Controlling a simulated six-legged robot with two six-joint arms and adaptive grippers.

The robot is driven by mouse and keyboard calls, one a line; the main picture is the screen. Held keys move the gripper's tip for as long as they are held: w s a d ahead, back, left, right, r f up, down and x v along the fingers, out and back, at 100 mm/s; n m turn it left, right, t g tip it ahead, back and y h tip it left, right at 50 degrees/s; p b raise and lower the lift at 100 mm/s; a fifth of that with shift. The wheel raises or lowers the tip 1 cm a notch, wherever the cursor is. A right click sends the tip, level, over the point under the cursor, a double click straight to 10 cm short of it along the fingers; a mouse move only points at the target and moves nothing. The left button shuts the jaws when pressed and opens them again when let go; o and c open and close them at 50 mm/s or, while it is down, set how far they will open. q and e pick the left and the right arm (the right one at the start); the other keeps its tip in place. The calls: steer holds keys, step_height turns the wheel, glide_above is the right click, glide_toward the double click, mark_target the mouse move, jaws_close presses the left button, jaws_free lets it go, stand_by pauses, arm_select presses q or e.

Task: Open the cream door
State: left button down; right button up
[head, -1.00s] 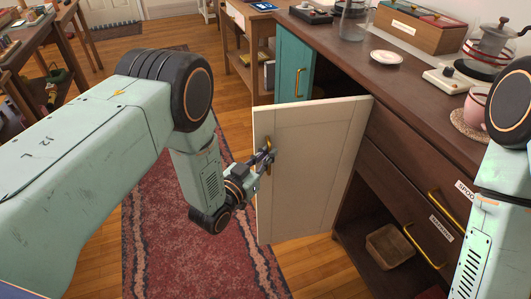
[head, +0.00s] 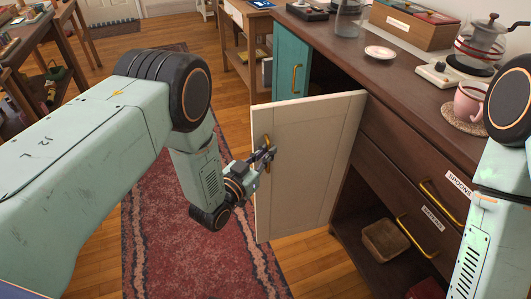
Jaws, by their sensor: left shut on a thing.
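The cream door (head: 306,165) stands swung out from the dark wooden cabinet (head: 400,115), with its hinge side at the right. A dark gap shows behind its top edge. Its brass handle (head: 267,152) is near the door's left edge. My left gripper (head: 265,154) is shut on this handle, and its fingers partly cover it. My right arm shows at the right edge, but its gripper is out of view.
A teal door (head: 291,66) with a brass handle is beyond the cream door. Labelled drawers (head: 425,205) are at the right, above an open shelf with a basket (head: 384,240). A pink mug (head: 470,101) and a glass press stand on the top. A red rug (head: 180,220) covers the floor at the left.

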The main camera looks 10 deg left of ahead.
arm_select(q)
steer(key=c, duration=1.4)
jaws_free()
steer(key=shift+w+d, duration=0.15)
steer(key=shift+d, duration=0.3)
steer(key=shift+c, duration=0.2)
steer(key=shift+a, duration=0.2)
steer(key=v, duration=1.2)
steer(key=shift+a, duration=0.1)
steer(key=s+a+f+n+g+y, duration=0.2)
steer(key=s+a+f+g+y, duration=0.15)
steer(key=s+f+g, duration=0.7)
steer(key=s+a+f+n+g+y, duration=0.1)
steer(key=s+a+g, duration=0.1)
steer(key=s, duration=0.7)
steer(key=s+a+n+g+y, duration=0.2)
steer(key=s+g, duration=0.2)
steer(key=s, duration=0.6)
steer(key=shift+s+f, duration=0.25)
steer(key=shift+f, duration=0.15)
